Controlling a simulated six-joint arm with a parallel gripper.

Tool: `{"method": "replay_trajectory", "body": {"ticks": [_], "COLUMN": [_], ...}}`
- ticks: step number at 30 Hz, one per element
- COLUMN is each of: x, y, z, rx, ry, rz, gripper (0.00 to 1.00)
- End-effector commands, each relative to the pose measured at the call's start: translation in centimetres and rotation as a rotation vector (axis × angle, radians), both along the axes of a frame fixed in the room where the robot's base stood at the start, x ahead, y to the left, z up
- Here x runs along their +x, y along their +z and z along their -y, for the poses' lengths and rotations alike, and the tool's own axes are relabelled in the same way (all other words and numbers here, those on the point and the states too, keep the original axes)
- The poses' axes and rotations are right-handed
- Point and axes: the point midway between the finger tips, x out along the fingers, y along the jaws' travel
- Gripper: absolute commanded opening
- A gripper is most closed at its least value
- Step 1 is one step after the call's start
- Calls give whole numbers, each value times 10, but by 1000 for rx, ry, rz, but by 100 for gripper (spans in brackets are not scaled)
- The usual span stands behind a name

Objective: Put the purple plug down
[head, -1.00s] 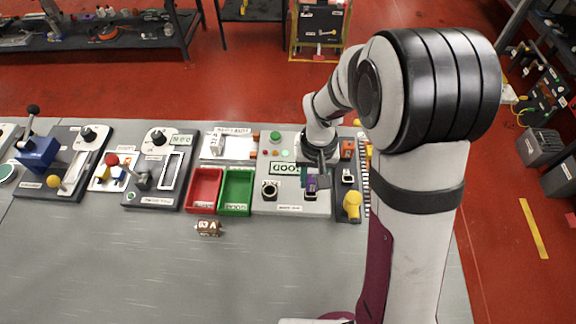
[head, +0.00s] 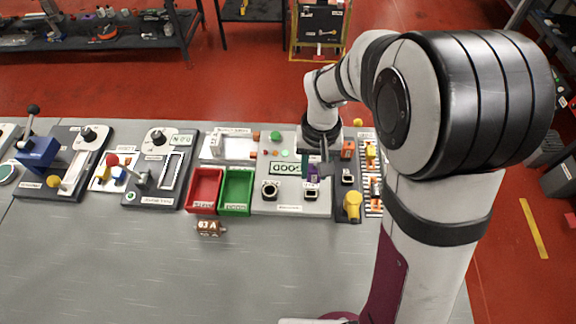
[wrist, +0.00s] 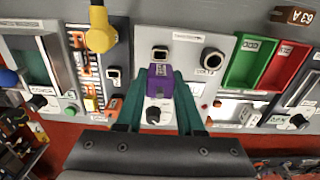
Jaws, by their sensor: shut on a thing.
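The purple plug (wrist: 159,84) is between the teal fingers of my gripper (wrist: 162,76) in the wrist view. My gripper is shut on it. In the head view the plug (head: 312,173) shows small under my gripper (head: 319,165), over the right part of the grey GOOD panel (head: 290,208). In the wrist view a square black-and-white socket (wrist: 160,51) lies just beyond the plug's far end. I cannot tell whether the plug touches the panel.
A round socket (head: 270,190) is on the same panel. Green (head: 237,211) and red (head: 202,210) bins stand to its left. A yellow plug (head: 352,205) and an orange rack (head: 371,165) are to its right.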

Motion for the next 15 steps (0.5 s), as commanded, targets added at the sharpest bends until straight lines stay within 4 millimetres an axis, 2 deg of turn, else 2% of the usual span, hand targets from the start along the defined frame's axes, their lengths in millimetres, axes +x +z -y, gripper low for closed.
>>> {"method": "replay_trajectory", "body": {"ticks": [4, 12, 15], "x": [0, 0, 9], "y": [8, 9, 13], "z": [0, 0, -14], "rx": [0, 0, -1], "ry": [-1, 0, 5], "rz": [1, 0, 1], "gripper": [0, 0, 0]}}
